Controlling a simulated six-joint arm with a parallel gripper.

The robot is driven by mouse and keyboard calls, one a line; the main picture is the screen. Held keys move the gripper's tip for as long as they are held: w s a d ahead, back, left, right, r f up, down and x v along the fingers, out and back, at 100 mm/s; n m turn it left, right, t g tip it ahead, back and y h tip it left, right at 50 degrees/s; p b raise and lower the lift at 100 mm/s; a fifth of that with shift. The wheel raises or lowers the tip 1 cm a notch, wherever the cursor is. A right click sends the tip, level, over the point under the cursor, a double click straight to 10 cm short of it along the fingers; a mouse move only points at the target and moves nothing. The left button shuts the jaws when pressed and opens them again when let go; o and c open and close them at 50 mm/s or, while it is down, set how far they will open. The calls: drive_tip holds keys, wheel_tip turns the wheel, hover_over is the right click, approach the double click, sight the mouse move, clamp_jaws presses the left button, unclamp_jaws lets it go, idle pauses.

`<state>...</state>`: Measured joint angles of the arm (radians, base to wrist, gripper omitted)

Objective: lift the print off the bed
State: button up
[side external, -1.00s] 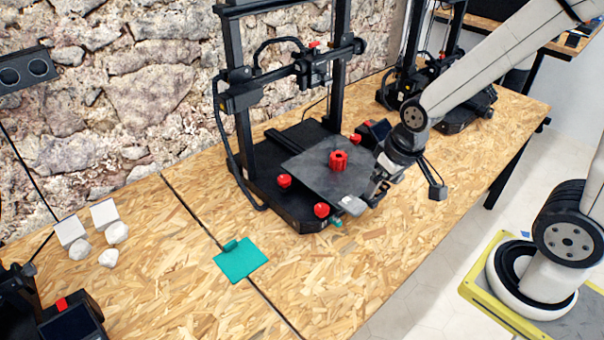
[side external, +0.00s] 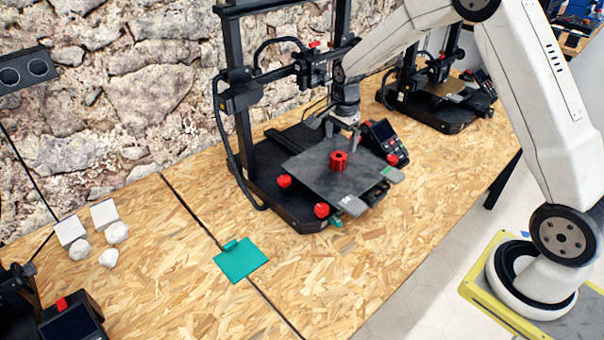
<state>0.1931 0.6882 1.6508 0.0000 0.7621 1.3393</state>
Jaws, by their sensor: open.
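The print is a small red ribbed piece (side external: 338,161) standing on the dark grey bed (side external: 318,178) of the middle printer. My gripper (side external: 341,138) is open and empty, pointing down just above and behind the print. Its fingers are apart from the print, as far as this view shows. The bed is flat, with red knobs (side external: 284,181) at its corners.
The printer's black frame (side external: 241,130) and print head (side external: 312,68) stand close to my gripper. A screen (side external: 382,133) is at the right. A teal plate (side external: 240,260) lies on the wooden table. Another printer (side external: 440,95) stands behind at right.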

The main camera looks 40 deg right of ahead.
sight(338, 156)
drive_tip(key=w+d+f+m, duration=0.1)
drive_tip(key=m, duration=0.1)
drive_tip(key=w+d+f+m, duration=0.1)
drive_tip(key=w+d, duration=0.1)
drive_tip(key=shift+f+m, duration=0.15)
drive_tip(key=shift+m, duration=0.25)
drive_tip(key=shift+s+a+f, duration=0.1)
drive_tip(key=shift+f, duration=1.2)
drive_tip(key=shift+f, duration=0.1)
drive_tip(key=shift+f, duration=2.5)
drive_tip(key=shift+c, duration=0.2)
drive_tip(key=c, duration=1.1)
drive_tip(key=shift+r, duration=0.2)
